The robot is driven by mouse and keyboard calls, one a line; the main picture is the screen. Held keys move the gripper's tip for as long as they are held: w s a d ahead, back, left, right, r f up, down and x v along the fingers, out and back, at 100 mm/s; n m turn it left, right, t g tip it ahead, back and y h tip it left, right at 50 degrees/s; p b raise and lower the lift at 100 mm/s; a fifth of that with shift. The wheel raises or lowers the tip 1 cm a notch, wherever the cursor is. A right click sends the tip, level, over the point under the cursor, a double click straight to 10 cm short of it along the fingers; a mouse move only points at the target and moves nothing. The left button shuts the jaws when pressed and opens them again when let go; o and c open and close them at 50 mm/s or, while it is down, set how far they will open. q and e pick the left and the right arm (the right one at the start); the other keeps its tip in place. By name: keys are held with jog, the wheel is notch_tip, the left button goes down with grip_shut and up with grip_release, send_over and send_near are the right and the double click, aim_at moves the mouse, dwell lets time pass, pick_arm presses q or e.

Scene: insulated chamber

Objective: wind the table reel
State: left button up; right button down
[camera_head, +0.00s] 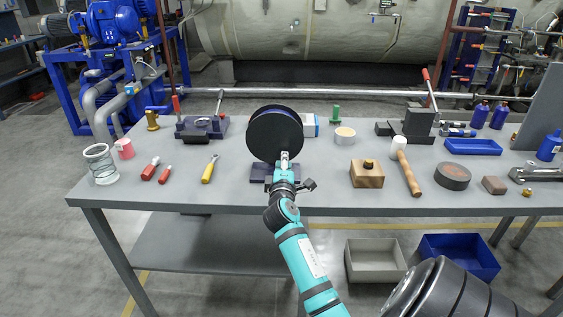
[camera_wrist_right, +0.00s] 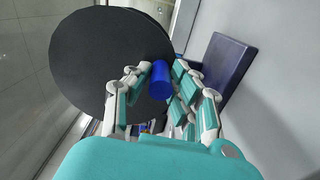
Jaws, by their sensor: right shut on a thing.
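The table reel (camera_head: 275,133) stands upright near the middle of the grey table, a large black disc facing me, on a dark blue base (camera_head: 257,172). In the right wrist view the disc (camera_wrist_right: 105,60) fills the upper left, and a blue cylindrical crank handle (camera_wrist_right: 160,82) sticks out from it near its edge. My right gripper (camera_head: 285,160) is in front of the lower part of the disc. Its fingers (camera_wrist_right: 155,95) are closed around the blue handle. The handle is hidden by the gripper in the head view. My left gripper is not in view.
A vise (camera_head: 202,127) stands left of the reel, and a yellow-handled tool (camera_head: 209,169) lies in front of it. To the right are a wooden block (camera_head: 367,174), a mallet (camera_head: 408,168) and a white-topped round container (camera_head: 345,135). Two bins stand below the table.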

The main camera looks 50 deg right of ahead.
aim_at(272, 158)
jog(key=shift+w+a+f+m+b, duration=0.45)
jog(key=shift+m+b, duration=0.15)
jog(key=shift+m, duration=0.4)
jog(key=m+b, duration=0.1)
jog(key=w+m, duration=0.1)
jog(key=m, duration=0.1)
jog(key=shift+a+b, duration=0.35)
jog(key=shift+a, duration=0.05)
jog(key=shift+w+a+m, duration=0.2)
jog(key=shift+w+m, duration=0.05)
jog(key=shift+m, duration=0.45)
jog(key=shift+w+a+b, duration=0.1)
jog(key=shift+b, duration=0.2)
